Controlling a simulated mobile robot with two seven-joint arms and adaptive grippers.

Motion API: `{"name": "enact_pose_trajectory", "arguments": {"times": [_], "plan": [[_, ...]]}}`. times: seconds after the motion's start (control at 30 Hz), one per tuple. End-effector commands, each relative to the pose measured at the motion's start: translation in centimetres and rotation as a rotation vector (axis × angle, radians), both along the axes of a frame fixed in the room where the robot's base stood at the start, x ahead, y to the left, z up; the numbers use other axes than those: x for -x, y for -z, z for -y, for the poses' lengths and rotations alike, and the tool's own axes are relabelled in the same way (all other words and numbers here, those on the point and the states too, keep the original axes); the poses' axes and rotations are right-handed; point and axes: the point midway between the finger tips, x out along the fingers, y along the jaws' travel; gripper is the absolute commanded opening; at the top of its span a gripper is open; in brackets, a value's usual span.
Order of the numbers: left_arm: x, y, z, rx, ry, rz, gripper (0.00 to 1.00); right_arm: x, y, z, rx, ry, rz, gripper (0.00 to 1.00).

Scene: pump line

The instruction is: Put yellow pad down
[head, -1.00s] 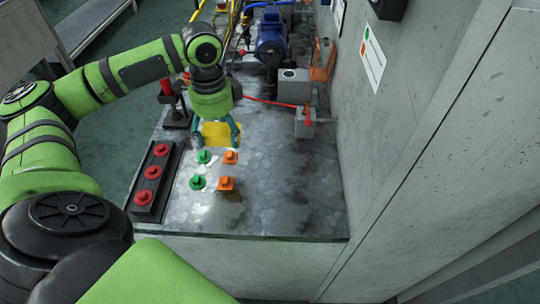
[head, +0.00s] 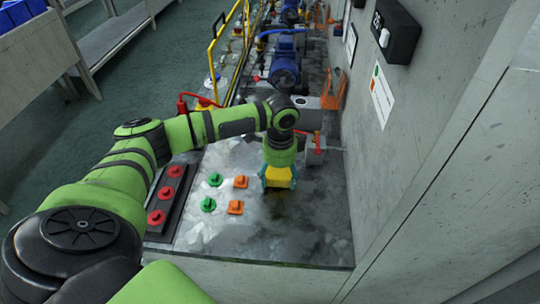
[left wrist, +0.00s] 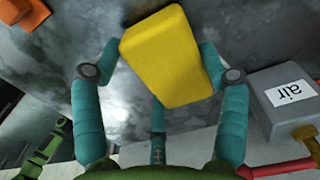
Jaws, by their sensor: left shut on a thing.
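The yellow pad (head: 278,175) is a thick block held by my left gripper (head: 278,183), to the right of the green and orange pieces on the grey metal bench top (head: 260,235). In the left wrist view the pad (left wrist: 168,55) sits tilted between the teal fingers of the left gripper (left wrist: 165,60), which is shut on it. A dark shadow lies just below the pad in the head view. I cannot tell whether the pad touches the bench. My right gripper is not in view.
Two green pieces (head: 208,204) and two orange pieces (head: 235,207) lie left of the pad. A black rack with red knobs (head: 157,217) stands at the left edge. A grey box marked "air" (left wrist: 290,100) is close by. The bench front is clear; a wall rises right.

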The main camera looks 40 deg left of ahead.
Motion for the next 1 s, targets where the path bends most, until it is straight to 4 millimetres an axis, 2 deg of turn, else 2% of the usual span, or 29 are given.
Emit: {"name": "enact_pose_trajectory", "arguments": {"times": [0.07, 0.37, 0.4, 0.43, 0.47, 0.83, 1.0], "plan": [[0.1, 0.5, 0.0, 0.0, 0.001, -0.001, 0.39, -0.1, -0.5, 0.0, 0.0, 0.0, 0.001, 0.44], [0.1, 1.0, 0.0, 0.0, 0.003, 0.0, 0.39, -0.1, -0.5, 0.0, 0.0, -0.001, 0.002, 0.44], [0.1, 1.0, 0.0, 0.0, 0.003, 0.0, 0.82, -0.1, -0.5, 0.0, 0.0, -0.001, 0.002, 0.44], [0.1, 1.0, 0.0, 0.0, 0.003, 0.0, 0.94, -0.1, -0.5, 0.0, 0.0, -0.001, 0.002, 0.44], [0.1, 1.0, 0.0, 0.0, 0.003, 0.0, 0.98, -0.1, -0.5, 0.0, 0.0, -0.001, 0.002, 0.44], [0.1, 1.1, 0.0, -0.001, 0.002, 0.001, 0.98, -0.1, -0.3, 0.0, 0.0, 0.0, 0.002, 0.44], [0.1, 1.8, 0.0, -0.001, 0.003, 0.003, 0.98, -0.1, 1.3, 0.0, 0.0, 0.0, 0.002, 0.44]]}}
